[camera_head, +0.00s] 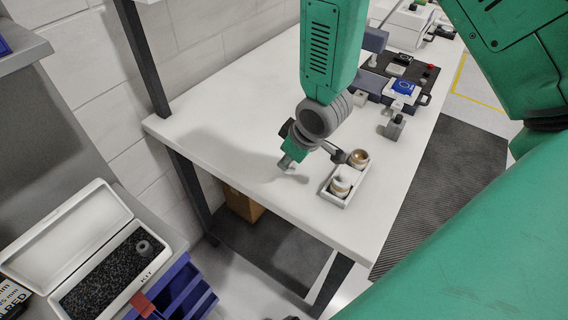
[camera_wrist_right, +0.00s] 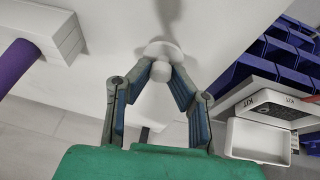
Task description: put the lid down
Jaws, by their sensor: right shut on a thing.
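My right gripper (camera_head: 290,158) hangs from the green arm above the white table (camera_head: 225,165). In the right wrist view its two fingertips (camera_wrist_right: 160,75) are closed on the knob of a small white lid (camera_wrist_right: 162,50). In the head view a small pale part of the lid (camera_head: 286,163) shows under the fingers; whether it touches the table cannot be told. Right of the gripper stands a white tray (camera_head: 352,196) with two cups. The near cup (camera_head: 341,185) has a pale top; the far cup (camera_head: 358,158) shows a brownish top. My left gripper is not in view.
A dark device panel (camera_head: 400,75) and a small grey block (camera_head: 394,128) stand further back on the table. An open white kit box (camera_head: 70,240) and blue bins (camera_head: 180,292) are at the lower left. The table left of the gripper is clear.

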